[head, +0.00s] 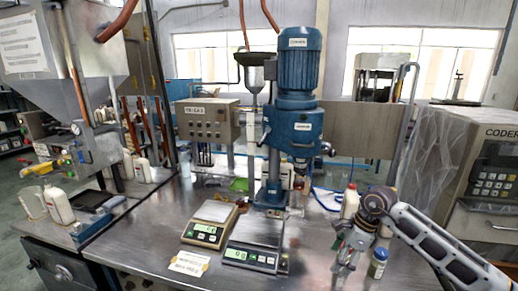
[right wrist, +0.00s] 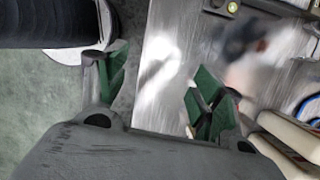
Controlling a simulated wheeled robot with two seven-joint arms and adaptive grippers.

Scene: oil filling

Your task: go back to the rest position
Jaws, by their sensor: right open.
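My right gripper (head: 345,262) is at the right front of the metal table in the head view, pointing down. In the right wrist view my right gripper (right wrist: 158,88) has its green-padded fingers spread apart, with nothing between them. My right arm comes in from the lower right corner of the head view. A small bottle with a blue cap (head: 378,264) stands just right of the gripper. A white bottle with a red cap (head: 349,202) stands behind it, partly hidden by the wrist. My left gripper is not in view.
Two scales (head: 210,224) (head: 252,248) sit mid-table before a blue drill-like machine (head: 297,70). A wrapped grey machine (head: 490,180) stands at right. A hopper machine (head: 75,40) and white bottles (head: 58,205) are at left. Bottles (right wrist: 290,140) lie close right in the wrist view.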

